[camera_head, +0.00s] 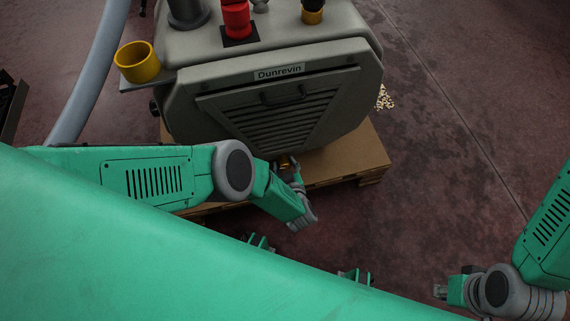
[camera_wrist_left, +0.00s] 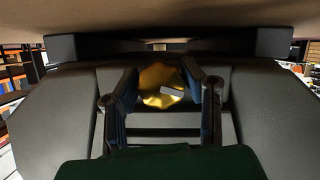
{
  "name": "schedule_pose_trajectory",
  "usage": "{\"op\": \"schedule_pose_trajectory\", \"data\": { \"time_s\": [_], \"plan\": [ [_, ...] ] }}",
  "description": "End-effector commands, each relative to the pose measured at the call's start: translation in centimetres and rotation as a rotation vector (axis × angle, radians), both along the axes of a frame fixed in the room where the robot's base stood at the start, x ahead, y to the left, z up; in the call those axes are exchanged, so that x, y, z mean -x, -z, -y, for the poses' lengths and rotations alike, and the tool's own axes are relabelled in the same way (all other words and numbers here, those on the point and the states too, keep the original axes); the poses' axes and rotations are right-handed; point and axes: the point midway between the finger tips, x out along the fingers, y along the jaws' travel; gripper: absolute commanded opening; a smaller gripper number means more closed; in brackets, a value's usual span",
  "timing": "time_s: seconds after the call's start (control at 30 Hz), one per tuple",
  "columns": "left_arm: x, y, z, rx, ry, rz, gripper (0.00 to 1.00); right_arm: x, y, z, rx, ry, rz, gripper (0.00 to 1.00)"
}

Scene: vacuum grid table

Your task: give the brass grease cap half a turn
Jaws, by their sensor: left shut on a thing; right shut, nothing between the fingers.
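The brass grease cap (camera_wrist_left: 160,84) shows in the left wrist view as a gold, scalloped round cap with a pale mark on its face. It sits low on the front of the grey machine. My left gripper (camera_wrist_left: 163,98) has a finger on each side of the cap and is shut on it. In the head view my left gripper (camera_head: 289,170) is at the machine's lower front, with only a bit of the cap (camera_head: 284,162) showing. My right gripper (camera_head: 441,291) is shut and empty at the lower right, far from the machine.
The grey machine (camera_head: 190,112), labelled Dunrevin, stands on a wooden pallet (camera_head: 345,155). A yellow cup (camera_head: 138,62) is on its left side and a red fitting (camera_head: 236,18) on top. A thick grey hose (camera_head: 92,75) runs at the left. The floor at the right is mostly clear.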

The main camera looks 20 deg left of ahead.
Motion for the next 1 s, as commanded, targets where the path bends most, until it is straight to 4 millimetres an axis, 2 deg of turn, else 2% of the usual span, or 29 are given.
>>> {"op": "schedule_pose_trajectory", "data": {
  "time_s": [0.33, 0.37, 0.4, 0.43, 0.8, 1.0],
  "plan": [
    [-0.3, -0.2, -0.4, -0.009, -0.005, 0.006, 0.07, 0.0, 0.0, 0.0, 0.000, 0.000, 0.000, 0.00],
    [-0.3, -0.2, -0.4, -0.009, -0.005, 0.006, 0.39, 0.0, 0.0, 0.0, 0.000, 0.000, 0.000, 0.00],
    [-0.3, -0.2, -0.4, -0.009, -0.005, 0.006, 0.54, 0.0, 0.0, 0.0, 0.000, 0.000, 0.000, 0.00],
    [-0.3, -0.2, -0.4, -0.008, -0.005, 0.006, 0.56, 0.0, 0.0, 0.0, 0.000, 0.000, 0.000, 0.00],
    [0.1, -0.2, 0.1, -0.004, -0.001, 0.001, 0.56, 0.1, -0.1, 0.0, 0.000, 0.000, 0.002, 0.00],
    [1.9, -1.0, 1.3, -0.002, 0.002, -0.001, 0.56, 0.1, -0.1, 0.0, 0.000, 0.000, 0.002, 0.00]
  ]
}}
